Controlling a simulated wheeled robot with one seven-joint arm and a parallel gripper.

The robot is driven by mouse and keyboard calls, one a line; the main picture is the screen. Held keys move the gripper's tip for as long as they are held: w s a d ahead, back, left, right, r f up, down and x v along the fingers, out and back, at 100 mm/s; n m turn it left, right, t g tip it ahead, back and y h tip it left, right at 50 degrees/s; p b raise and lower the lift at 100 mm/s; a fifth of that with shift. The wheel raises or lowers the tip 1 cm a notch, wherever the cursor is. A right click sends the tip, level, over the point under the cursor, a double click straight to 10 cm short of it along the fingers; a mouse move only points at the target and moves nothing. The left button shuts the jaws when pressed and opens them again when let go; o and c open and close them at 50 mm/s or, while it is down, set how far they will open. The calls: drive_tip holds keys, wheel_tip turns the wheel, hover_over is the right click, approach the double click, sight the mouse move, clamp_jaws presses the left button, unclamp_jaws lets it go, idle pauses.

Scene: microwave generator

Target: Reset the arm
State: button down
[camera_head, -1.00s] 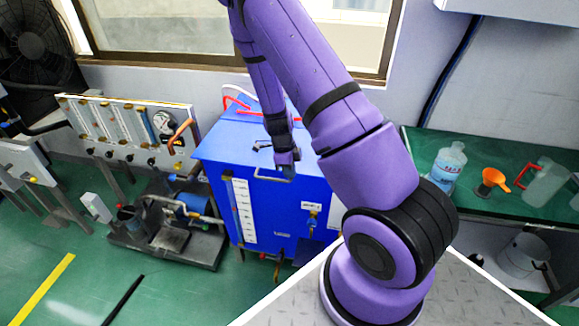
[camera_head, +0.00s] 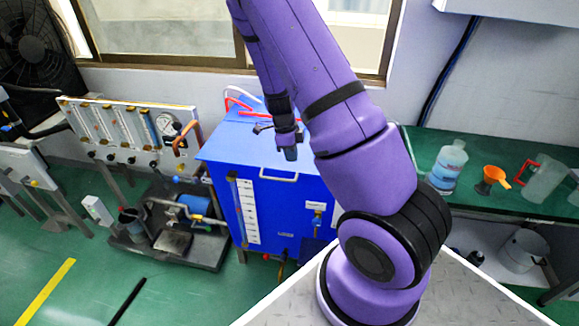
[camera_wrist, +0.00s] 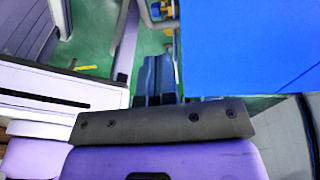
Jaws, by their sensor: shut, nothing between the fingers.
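My purple arm reaches up from its base and folds down at the far end. My gripper (camera_head: 289,152) points downward in front of the upper part of the blue cabinet (camera_head: 275,205). In the wrist view my gripper (camera_wrist: 153,78) shows its two fingers together, with nothing between them. The blue cabinet (camera_wrist: 250,45) also fills the upper right of the wrist view. Whether the gripper touches the cabinet cannot be told; it looks apart from it.
A panel with gauges and tubes (camera_head: 130,125) and a pump rig (camera_head: 175,230) stand left of the cabinet. A green bench at right holds a bottle (camera_head: 446,168), an orange funnel (camera_head: 495,177) and a jug (camera_head: 543,180). Green floor at lower left is mostly clear.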

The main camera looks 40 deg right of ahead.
wheel_tip(320, 180, up, 7)
drive_tip(key=w+a, duration=0.1)
drive_tip(key=shift+w, duration=0.1)
drive_tip(key=s+a+r+n+t+y, duration=0.1)
drive_tip(key=s+a+r+n, duration=0.1)
drive_tip(key=a+r+n, duration=0.3)
drive_tip(key=s+a+r+n+t, duration=0.15)
drive_tip(key=r+n, duration=0.25)
drive_tip(key=r, duration=0.4)
drive_tip(key=s+a+r+n+t+y, duration=0.1)
drive_tip(key=s+a+r+n, duration=0.25)
drive_tip(key=r+n, duration=0.2)
drive_tip(key=s+a+r+n+t, duration=0.2)
drive_tip(key=s+a+r+n, duration=0.1)
drive_tip(key=s+r+n, duration=0.3)
drive_tip(key=s+a+r+n+t+h, duration=0.1)
drive_tip(key=s+a+r+n, duration=0.2)
drive_tip(key=s+r+n, duration=0.3)
drive_tip(key=shift+s+a+n+t, duration=0.3)
drive_tip(key=shift+s+n, duration=0.65)
drive_tip(key=shift+s, duration=0.75)
